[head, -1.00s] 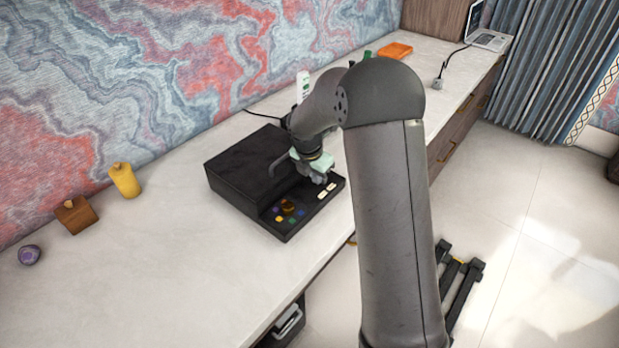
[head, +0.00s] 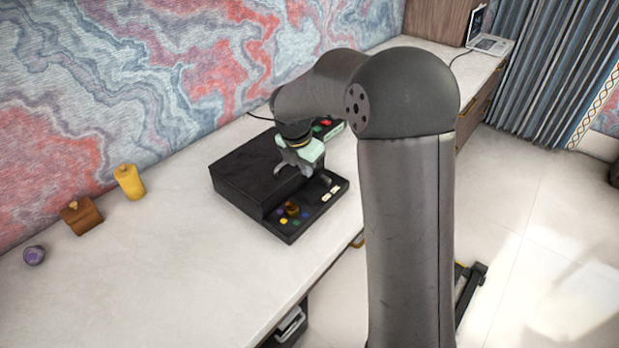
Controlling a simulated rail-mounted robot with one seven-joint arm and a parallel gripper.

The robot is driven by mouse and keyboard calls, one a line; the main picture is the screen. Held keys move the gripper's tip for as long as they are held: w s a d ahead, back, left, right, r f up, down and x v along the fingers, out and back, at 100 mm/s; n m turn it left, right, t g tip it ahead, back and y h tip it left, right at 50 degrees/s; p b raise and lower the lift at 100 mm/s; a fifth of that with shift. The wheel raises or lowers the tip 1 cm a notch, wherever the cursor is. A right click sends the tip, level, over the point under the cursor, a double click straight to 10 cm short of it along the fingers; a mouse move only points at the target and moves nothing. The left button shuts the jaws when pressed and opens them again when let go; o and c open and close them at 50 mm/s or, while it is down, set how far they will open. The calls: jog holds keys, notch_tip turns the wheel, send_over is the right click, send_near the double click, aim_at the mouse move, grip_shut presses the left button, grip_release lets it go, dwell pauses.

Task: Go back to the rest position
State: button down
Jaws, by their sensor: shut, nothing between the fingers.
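My gripper (head: 306,171) is shut and empty. It hangs above the black box-shaped machine (head: 245,172), over the edge between its raised back block and its low front panel (head: 325,210). The panel carries several small coloured buttons, a brown-orange knob (head: 291,208) and two pale switches (head: 331,191). The fingertips are small and dark against the machine; they appear apart from it. My arm reaches over the counter from the right and hides part of the counter behind the machine.
A yellow bottle (head: 130,182), a brown wooden block-shaped bottle (head: 81,215) and a purple round item (head: 34,255) stand on the white counter (head: 190,265) to the left. A green item with red (head: 328,127) lies behind the gripper. A laptop (head: 490,44) sits at the far end.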

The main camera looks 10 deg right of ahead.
jog(key=shift+v, duration=0.75)
jog(key=s+r+m+g+y+p, duration=0.1)
jog(key=s+r+m+y, duration=0.1)
jog(key=s+m, duration=2.3)
jog(key=s, duration=0.6)
jog(key=shift+s+a, duration=0.25)
jog(key=shift+a, duration=0.05)
